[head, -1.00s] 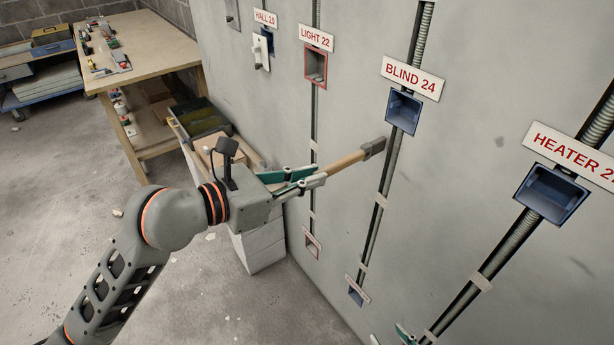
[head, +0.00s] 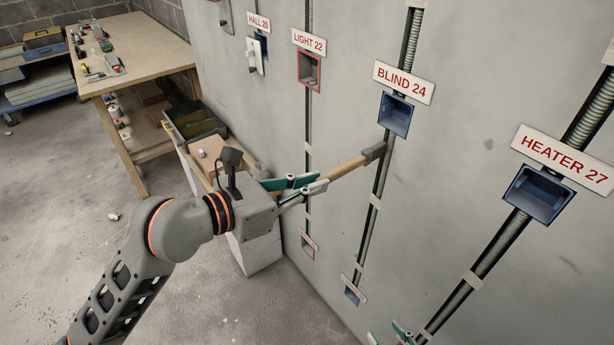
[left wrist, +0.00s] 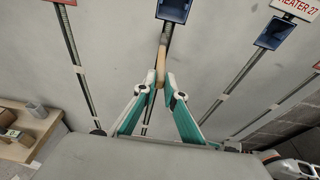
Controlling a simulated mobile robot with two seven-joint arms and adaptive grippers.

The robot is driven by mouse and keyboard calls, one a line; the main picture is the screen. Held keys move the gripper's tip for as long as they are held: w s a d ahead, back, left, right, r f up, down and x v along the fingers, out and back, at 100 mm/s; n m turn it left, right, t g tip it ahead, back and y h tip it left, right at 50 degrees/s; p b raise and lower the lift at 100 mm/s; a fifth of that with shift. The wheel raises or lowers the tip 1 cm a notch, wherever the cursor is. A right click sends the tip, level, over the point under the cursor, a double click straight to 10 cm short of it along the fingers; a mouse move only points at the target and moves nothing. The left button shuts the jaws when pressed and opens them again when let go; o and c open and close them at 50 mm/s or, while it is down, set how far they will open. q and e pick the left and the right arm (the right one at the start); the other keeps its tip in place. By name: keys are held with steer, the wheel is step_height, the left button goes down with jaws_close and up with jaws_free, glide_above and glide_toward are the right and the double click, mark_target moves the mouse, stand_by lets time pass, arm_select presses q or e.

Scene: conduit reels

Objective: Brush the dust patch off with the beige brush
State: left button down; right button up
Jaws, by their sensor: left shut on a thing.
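The beige brush (head: 345,168) has a long wooden handle and a grey end. My left gripper (head: 318,184) is shut on its handle and holds it tilted up and to the right. The grey end overlaps the conduit just below the BLIND 24 box; whether it touches the wall I cannot tell. In the left wrist view the brush (left wrist: 161,68) sits between both fingertips. My right gripper (head: 388,334) shows two separated fingertips at the bottom edge.
The grey wall carries blue boxes under BLIND 24 (head: 395,114) and HEATER 27 (head: 539,194), a red-framed box under LIGHT 22 (head: 308,71), and vertical conduits. A wooden workbench (head: 145,50) stands at the back left. Wall between the conduits is bare.

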arm_select(q)
steer(key=shift+s+d+p, duration=0.9)
steer(key=shift+s+p, duration=0.25)
steer(key=shift+p, duration=1.45)
arm_select(e)
step_height(320, 180, up, 6)
steer(key=shift+w, duration=0.25)
arm_select(q)
steer(key=shift+w+a+b, duration=0.5)
steer(key=shift+w+a, duration=0.8)
steer(key=shift+w, duration=0.55)
steer(key=s+d+p, duration=0.1)
steer(key=s, duration=0.1)
steer(key=s+d+p, duration=0.1)
steer(key=shift+s+d, duration=0.35)
arm_select(e)
steer(key=shift+r, duration=0.65)
arm_select(q)
steer(key=shift+a, duration=0.1)
arm_select(e)
steer(key=shift+s, duration=0.1)
